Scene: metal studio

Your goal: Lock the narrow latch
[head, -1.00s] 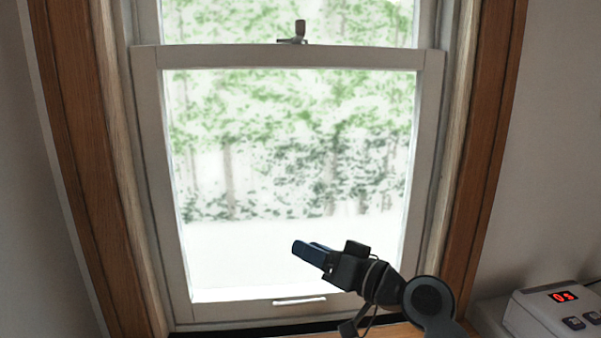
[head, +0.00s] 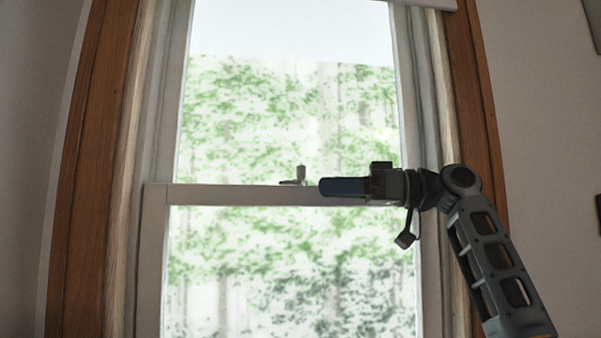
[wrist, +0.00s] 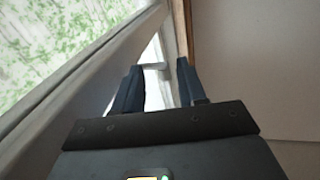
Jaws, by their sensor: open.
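The narrow latch (head: 300,176) is a small metal piece with an upright knob, on top of the window's meeting rail (head: 235,194). My gripper (head: 322,187) is just right of the latch in the head view, its fingers pointing left at about rail height; I cannot tell how far in front of the rail it is. In the wrist view my gripper (wrist: 160,80) shows two dark fingers spread apart with nothing between them. I cannot make out the latch in the wrist view.
The lower sash (head: 151,270) and the glass stand behind my arm. Wooden trim (head: 476,90) runs up the right side, close to my arm. A blind edge (head: 430,4) shows at the top. The space left of the latch is clear.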

